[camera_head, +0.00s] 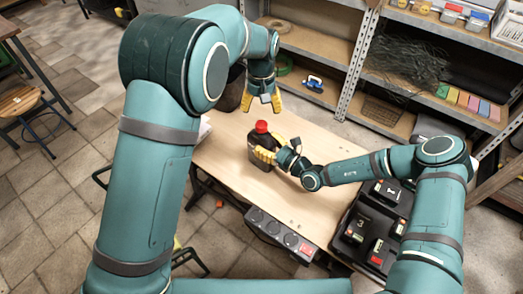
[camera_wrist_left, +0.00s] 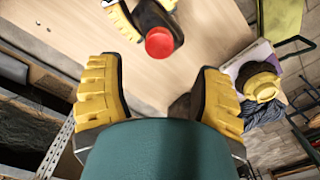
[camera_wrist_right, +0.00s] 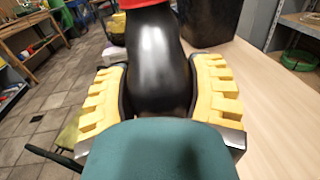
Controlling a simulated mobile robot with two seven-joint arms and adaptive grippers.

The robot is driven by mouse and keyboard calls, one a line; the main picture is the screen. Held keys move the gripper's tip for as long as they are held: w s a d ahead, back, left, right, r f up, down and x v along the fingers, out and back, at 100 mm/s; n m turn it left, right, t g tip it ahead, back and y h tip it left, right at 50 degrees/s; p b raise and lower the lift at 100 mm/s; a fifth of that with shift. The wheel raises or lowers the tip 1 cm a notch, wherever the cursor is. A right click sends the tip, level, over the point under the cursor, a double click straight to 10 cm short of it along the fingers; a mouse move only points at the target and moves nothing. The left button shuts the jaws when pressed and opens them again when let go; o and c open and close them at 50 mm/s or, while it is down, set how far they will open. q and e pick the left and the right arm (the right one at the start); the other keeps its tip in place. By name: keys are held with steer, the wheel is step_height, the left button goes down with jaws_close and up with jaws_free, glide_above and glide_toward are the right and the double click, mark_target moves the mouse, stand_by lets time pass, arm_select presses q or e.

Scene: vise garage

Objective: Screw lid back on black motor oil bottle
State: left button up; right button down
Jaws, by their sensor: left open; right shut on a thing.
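The black motor oil bottle (camera_head: 259,143) stands upright on the wooden table, topped by its red lid (camera_head: 261,126). I cannot tell how tightly the lid sits. My right gripper (camera_head: 268,155) is shut around the bottle's body from the right. In the right wrist view the black bottle (camera_wrist_right: 155,65) fills the space between its yellow fingers, with only the lid's lower edge (camera_wrist_right: 145,3) showing. My left gripper (camera_head: 264,103) is open and empty, pointing down behind and above the bottle. In the left wrist view the lid (camera_wrist_left: 159,42) lies beyond its spread fingers (camera_wrist_left: 160,72), not touching them.
A black case (camera_head: 372,225) with several tools lies at the table's right side. A power strip (camera_head: 279,234) runs along the front edge. A dark container (camera_wrist_right: 208,20) stands behind the bottle. Metal shelves (camera_head: 350,75) stand behind the table. The tabletop left of the bottle is mostly clear.

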mark_target(262, 124)
arm_select(q)
steer(key=shift+r+n, duration=0.1)
steer(key=shift+n, duration=1.1)
steer(key=shift+f, duration=4)
jaws_close()
